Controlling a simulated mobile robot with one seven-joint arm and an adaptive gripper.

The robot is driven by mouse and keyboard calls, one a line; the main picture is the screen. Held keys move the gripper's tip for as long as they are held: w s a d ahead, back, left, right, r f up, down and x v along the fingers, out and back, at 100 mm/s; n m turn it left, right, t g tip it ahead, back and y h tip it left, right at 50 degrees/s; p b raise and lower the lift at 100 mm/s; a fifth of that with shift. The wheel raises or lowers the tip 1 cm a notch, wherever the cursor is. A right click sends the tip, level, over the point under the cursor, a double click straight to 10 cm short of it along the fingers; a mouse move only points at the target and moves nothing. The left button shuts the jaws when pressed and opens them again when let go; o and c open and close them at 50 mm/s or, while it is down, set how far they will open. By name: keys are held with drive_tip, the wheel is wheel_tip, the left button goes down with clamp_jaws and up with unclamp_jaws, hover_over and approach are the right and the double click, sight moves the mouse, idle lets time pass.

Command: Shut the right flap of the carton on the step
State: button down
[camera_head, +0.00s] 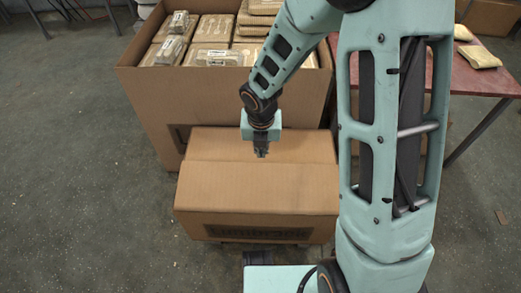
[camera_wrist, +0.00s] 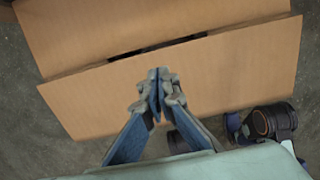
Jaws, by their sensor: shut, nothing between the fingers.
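The closed-sided brown carton (camera_head: 255,228) stands in front of a larger box, with dark printing on its near side. Its near flap (camera_head: 250,188) lies across the top, and its far flap (camera_head: 300,147) is behind it. In the wrist view the near flap (camera_wrist: 215,78) and the far flap (camera_wrist: 90,30) are separated by a narrow dark gap, partly open at the middle. My gripper (camera_head: 262,153) points down above the carton's top, near where the flaps meet. In the wrist view my gripper (camera_wrist: 158,92) is shut and empty over the near flap. I cannot tell whether it touches the cardboard. The step is mostly hidden.
A large open box (camera_head: 150,95) full of wrapped packages (camera_head: 215,55) stands directly behind the carton. A reddish table (camera_head: 485,78) with packets is at the right. My arm hides the carton's right end. The speckled floor (camera_head: 80,200) at left is clear.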

sight(261, 165)
drive_tip(key=f+b, duration=0.1)
drive_tip(key=f, duration=0.1)
drive_tip(key=w+f+b, duration=0.1)
drive_tip(key=f, duration=0.2)
drive_tip(key=f+b, duration=0.1)
drive_tip(key=f, duration=0.2)
drive_tip(key=shift+w+f, duration=0.1)
drive_tip(key=shift+w, duration=0.15)
drive_tip(key=shift+p, duration=0.3)
drive_tip(key=shift+w+d+g+p, duration=0.15)
drive_tip(key=shift+g+p, duration=0.15)
drive_tip(key=shift+p, duration=0.15)
drive_tip(key=shift+w+f+g+p, duration=0.1)
drive_tip(key=shift+f+g+p, duration=0.3)
drive_tip(key=shift+p, duration=0.45)
drive_tip(key=shift+w+f, duration=0.25)
drive_tip(key=shift+f, duration=1.05)
drive_tip(key=shift+r, duration=0.15)
